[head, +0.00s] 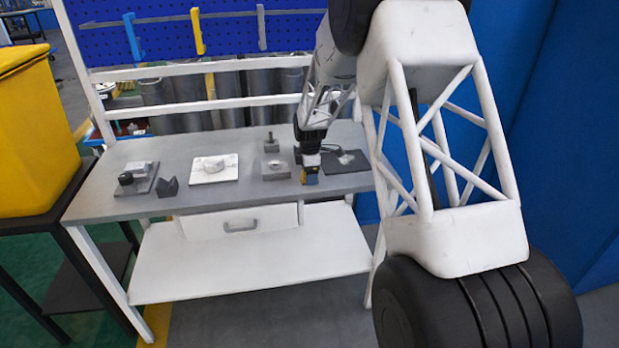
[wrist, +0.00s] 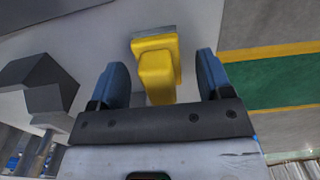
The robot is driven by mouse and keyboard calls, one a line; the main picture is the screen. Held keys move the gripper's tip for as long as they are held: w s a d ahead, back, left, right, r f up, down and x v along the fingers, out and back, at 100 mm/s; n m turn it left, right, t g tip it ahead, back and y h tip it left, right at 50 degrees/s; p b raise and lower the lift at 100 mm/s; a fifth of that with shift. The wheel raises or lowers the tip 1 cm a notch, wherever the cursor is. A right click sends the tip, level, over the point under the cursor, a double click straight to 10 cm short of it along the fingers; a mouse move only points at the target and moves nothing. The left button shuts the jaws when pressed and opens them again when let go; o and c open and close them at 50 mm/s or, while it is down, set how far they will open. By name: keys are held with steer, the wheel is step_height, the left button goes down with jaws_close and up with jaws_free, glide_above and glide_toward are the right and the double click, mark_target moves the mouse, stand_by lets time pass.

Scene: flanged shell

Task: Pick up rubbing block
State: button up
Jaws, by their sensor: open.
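The rubbing block is most likely the yellow block with a grey edge strip (wrist: 155,50) in the wrist view. It lies between the two blue fingers of my gripper (wrist: 161,76), with a visible gap on each side. The fingers are open and do not appear to touch it. In the head view my gripper (head: 309,162) points down over the front right part of the grey workbench (head: 235,192). A small patch of yellow and blue shows at its tip there, too small to tell block from fingers.
A white plate with a round part (head: 201,177), a grey block with a recess (head: 275,173), a dark V-shaped block (head: 167,187) and a dark plate (head: 338,166) stand on the bench. A post on a block (head: 270,146) stands behind. Bare bench lies along the front.

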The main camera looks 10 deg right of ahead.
steer(key=shift+f, duration=0.6)
steer(key=c, duration=1.1)
